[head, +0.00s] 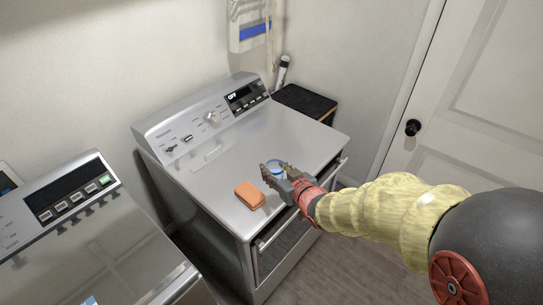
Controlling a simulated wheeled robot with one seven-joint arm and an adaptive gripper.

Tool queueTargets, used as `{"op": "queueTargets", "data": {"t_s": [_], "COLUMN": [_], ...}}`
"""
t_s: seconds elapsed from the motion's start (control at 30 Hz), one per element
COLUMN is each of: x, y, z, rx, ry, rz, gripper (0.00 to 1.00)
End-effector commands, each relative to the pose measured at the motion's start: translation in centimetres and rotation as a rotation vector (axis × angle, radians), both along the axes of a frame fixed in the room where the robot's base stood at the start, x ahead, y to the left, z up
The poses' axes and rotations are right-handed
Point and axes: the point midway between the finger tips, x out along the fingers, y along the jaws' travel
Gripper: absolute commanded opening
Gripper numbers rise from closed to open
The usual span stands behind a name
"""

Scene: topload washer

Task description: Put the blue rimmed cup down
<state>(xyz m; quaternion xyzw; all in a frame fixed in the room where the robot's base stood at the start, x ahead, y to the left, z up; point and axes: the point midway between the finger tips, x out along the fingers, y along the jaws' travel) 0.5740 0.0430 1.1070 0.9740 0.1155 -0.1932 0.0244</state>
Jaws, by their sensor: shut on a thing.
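The blue rimmed cup (276,167) is small and pale with a blue edge, and it shows between the fingers of my gripper (274,173). My gripper reaches in from the right and is shut on the cup, over the front right part of the silver washer top (235,165). The gripper hides part of the cup. I cannot tell whether the cup's base touches the top.
An orange block (250,195) lies just left of and in front of my gripper. A second silver appliance (95,240) stands at the left. The washer top is clear left of the cup.

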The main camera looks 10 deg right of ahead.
Motion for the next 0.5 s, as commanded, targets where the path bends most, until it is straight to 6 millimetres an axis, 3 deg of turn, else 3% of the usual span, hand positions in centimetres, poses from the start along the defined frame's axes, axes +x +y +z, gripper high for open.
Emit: {"op": "queueTargets", "data": {"t_s": [0.43,0.5], "x": [8.2,9.2], "y": [-2.7,-3.1], "z": [-4.2,-5.6], "rx": [0.000,0.002], "ry": [0.004,0.006], "rz": [-0.001,-0.001], "gripper": [0.14,0.14]}}
